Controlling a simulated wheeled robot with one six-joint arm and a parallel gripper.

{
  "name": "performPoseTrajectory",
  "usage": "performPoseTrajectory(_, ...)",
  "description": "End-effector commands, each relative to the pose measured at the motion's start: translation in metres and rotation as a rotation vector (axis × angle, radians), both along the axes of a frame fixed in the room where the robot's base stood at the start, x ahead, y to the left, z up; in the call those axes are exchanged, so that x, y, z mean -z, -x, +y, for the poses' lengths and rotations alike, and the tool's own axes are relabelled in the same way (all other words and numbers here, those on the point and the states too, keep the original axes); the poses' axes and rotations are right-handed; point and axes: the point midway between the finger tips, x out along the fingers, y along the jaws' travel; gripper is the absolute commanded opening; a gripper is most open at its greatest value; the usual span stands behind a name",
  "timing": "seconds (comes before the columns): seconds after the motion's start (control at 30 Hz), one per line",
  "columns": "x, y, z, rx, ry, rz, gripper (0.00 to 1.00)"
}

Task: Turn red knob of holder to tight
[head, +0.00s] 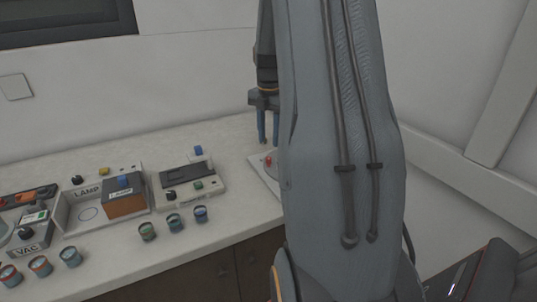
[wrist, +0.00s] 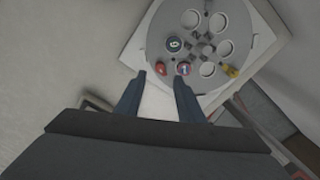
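The holder (wrist: 205,22) is a round grey plate with several round openings on a white base. Its red knob (wrist: 162,68) sits at the plate's near edge in the wrist view. The knob also shows in the head view (head: 268,160), just left of my arm. My gripper (wrist: 160,78) points down with two dark blue fingers spread apart and nothing between them. In the head view my gripper (head: 269,141) hangs above the knob, apart from it. In the wrist view the knob appears between the fingertips. My arm hides most of the holder in the head view.
A yellow knob (wrist: 231,71) and numbered round pieces, one dark (wrist: 174,44) and one blue and red (wrist: 184,68), are on the holder. A black-and-white device (head: 188,178), a LAMP unit (head: 88,190) and several small jars (head: 173,221) stand left on the counter.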

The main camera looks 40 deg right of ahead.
Motion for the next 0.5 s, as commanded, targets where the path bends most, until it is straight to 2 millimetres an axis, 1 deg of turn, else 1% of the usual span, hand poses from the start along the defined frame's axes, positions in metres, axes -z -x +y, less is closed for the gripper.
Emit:
performPoseTrajectory(0.3,0.047,0.002,0.002,0.0,-0.003,0.004,0.35)
performPoseTrajectory(0.5,0.067,0.001,0.001,0.001,-0.002,0.001,0.35)
